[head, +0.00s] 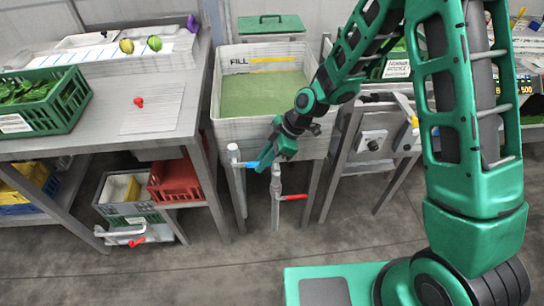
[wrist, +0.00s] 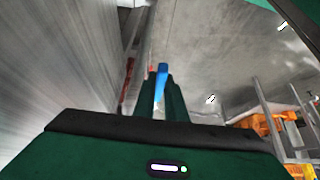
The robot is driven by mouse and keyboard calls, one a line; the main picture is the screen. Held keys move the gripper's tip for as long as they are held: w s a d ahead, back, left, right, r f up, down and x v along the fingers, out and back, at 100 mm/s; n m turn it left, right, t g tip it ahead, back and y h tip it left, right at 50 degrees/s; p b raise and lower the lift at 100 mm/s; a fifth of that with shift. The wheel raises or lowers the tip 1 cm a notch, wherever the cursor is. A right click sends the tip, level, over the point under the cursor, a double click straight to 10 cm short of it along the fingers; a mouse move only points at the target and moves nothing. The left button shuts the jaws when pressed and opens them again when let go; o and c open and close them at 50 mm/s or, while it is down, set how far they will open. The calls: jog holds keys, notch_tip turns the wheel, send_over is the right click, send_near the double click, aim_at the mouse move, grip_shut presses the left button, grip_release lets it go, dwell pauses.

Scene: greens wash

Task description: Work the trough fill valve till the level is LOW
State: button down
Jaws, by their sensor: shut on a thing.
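The wash trough (head: 222,110) stands in the middle of the head view, with green inside and a FILL mark (head: 262,60) with a yellow stripe at its back wall. A white pipe with a blue lever (head: 250,164) is at its lower front left; a second pipe with a red lever (head: 293,197) is just right of it. My gripper (head: 266,158) reaches down at the trough front and is shut on the blue lever. In the wrist view the blue lever (wrist: 162,72) shows between the two fingers (wrist: 161,100). My fingers hide part of the lever.
A steel table (head: 180,110) at left holds a green crate of leaves (head: 45,100) and a small red item. A lower crate stack (head: 130,195) and another red-handled tap (head: 135,240) are below. A steel stand (head: 370,140) is right of the trough. The floor in front is clear.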

jog(key=shift+w+d, duration=0.1)
jog(key=shift+w, duration=0.05)
dwell(0.3)
jog(key=c, duration=1.8)
grip_release()
jog(key=shift+f, duration=0.1)
jog(key=v, duration=1)
jog(key=shift+d+r, duration=0.25)
jog(key=shift+d, duration=0.05)
jog(key=shift+w, duration=0.1)
